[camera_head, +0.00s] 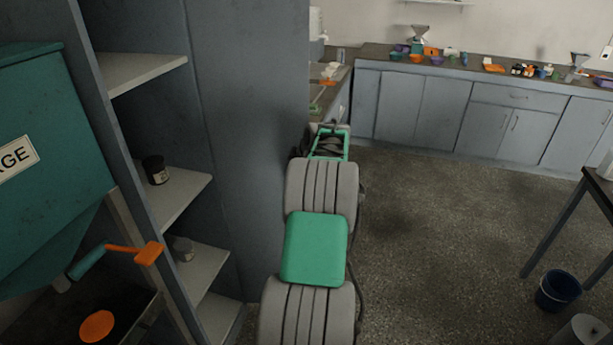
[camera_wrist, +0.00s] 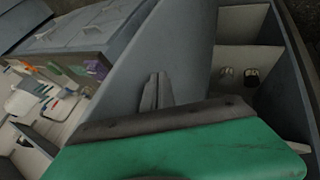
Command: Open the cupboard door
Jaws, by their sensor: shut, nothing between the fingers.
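The tall grey cupboard stands at the left of the head view, with its shelves (camera_head: 178,192) exposed. A broad grey upright panel (camera_head: 255,130) stands beside the shelves; I cannot tell for sure where its side wall ends and the door begins. In the wrist view a grey panel (camera_wrist: 182,55) stands between the room and an open shelved space (camera_wrist: 250,57). My gripper (camera_wrist: 157,88) is shut and empty, its fingertips in front of the panel; contact is unclear. In the head view my arm reaches past the panel's right edge, and the fingertips are hidden.
A black jar (camera_head: 155,169) stands on a cupboard shelf. A teal hopper (camera_head: 50,160) with an orange handle (camera_head: 148,253) is at the left. A counter (camera_head: 420,105) with small items runs along the back. A dark blue bucket (camera_head: 558,290) stands at the right. The middle floor is clear.

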